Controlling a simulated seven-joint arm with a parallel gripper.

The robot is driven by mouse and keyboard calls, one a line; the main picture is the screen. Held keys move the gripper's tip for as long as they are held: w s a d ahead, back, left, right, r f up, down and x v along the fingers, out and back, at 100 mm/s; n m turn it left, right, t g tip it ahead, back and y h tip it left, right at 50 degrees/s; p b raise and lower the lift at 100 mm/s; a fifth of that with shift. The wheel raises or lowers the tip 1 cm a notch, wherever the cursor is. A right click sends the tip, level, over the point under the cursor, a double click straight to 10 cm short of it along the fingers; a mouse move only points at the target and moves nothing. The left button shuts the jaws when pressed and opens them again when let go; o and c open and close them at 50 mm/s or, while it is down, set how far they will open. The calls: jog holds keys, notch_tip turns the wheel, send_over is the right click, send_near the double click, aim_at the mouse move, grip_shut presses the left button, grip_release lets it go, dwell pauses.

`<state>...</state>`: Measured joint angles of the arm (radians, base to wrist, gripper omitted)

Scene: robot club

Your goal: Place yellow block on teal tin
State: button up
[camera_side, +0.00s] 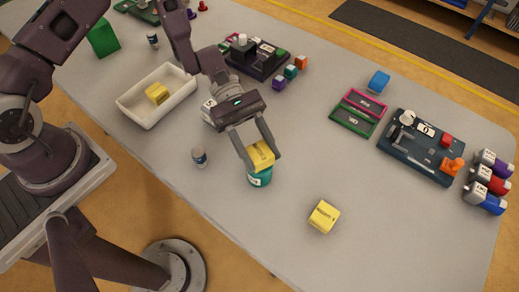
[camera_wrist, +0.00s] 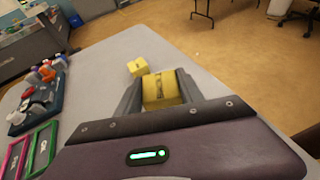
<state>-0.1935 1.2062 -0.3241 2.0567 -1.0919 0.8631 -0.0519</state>
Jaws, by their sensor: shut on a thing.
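My gripper (camera_side: 261,154) is shut on a yellow block (camera_side: 261,156), which also shows between the fingers in the wrist view (camera_wrist: 161,91). In the side view the held block is at the top of the teal tin (camera_side: 260,180); I cannot tell whether it rests on it or hovers just above. The tin stands upright on the table and is hidden in the wrist view. A second yellow block (camera_side: 324,216) sits on the table to the right of the tin. A third yellow block (camera_side: 156,93) lies in the white tray (camera_side: 133,107).
Pink and green frames (camera_side: 357,112) and a dark board (camera_side: 420,149) with parts lie to the right. Small cubes (camera_side: 290,72) lie behind. The table around the tin is mostly clear.

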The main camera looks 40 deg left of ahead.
jog(key=o, duration=1.4)
jog(key=shift+f, duration=0.1)
jog(key=v, duration=1.2)
jog(key=s+a+r+m+t+y, duration=0.1)
jog(key=s+a+r+m+y, duration=0.1)
jog(key=s+r+m+y, duration=0.35)
jog(key=s+a+r+m+t+y, duration=0.1)
jog(key=s+r+m+t+y, duration=0.15)
jog(key=r, duration=0.65)
jog(key=s+a+r+m+t+y, duration=0.1)
jog(key=s+a+r+t, duration=0.1)
jog(key=s, duration=0.1)
jog(key=s+a+r+m+t+y, duration=0.2)
jog(key=s+r, duration=0.1)
jog(key=s+a+r+m+t+y, duration=0.1)
jog(key=s+a+r+m+t, duration=0.1)
jog(key=s+t, duration=0.1)
jog(key=shift+s+r+y, duration=0.3)
jog(key=shift+s, duration=0.2)
